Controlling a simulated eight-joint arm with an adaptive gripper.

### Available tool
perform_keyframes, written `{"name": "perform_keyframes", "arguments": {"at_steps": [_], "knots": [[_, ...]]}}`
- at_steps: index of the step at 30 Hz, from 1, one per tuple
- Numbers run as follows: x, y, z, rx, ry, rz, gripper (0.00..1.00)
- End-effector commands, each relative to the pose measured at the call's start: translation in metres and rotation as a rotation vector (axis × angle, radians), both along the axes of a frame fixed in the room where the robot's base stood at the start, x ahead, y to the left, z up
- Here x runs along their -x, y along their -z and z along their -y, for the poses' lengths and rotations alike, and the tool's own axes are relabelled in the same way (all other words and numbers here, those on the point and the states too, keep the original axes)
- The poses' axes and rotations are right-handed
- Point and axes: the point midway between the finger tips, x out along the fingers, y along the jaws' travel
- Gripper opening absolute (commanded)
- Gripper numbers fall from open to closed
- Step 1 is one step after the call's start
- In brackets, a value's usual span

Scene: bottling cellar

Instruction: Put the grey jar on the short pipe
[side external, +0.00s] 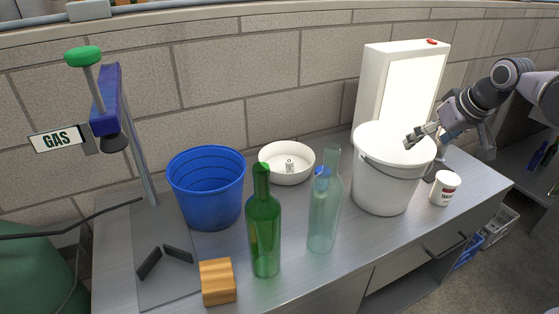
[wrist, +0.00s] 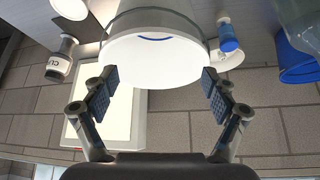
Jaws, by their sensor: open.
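I cannot pick out a grey jar or a short pipe for certain in either view. A small pale object with dark marks (side external: 289,163) stands in the white bowl (side external: 272,174); it is too small to name. My gripper (side external: 412,139) is open, at the white bucket's upper right in the side view.
The white bucket (side external: 385,185) stands by a lit panel (side external: 408,85) and a labelled cup (side external: 445,188). Clear (side external: 324,215) and green (side external: 264,235) bottles, a wooden block (side external: 217,282), a blue bucket (side external: 207,190) and a GAS-signed stand (side external: 105,100) occupy the left and middle.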

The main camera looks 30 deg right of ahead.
Motion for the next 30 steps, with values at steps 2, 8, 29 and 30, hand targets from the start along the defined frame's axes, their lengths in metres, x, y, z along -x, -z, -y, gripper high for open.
{"name": "perform_keyframes", "arguments": {"at_steps": [2,8,29,30], "knots": [[0.025,0.014,-0.023,0.004,-0.054,0.015,0.85],[0.073,0.050,-0.059,0.012,-0.158,0.046,0.85],[0.097,0.073,-0.074,0.015,-0.213,0.063,0.85],[0.097,0.073,-0.074,0.015,-0.213,0.063,0.85]]}}
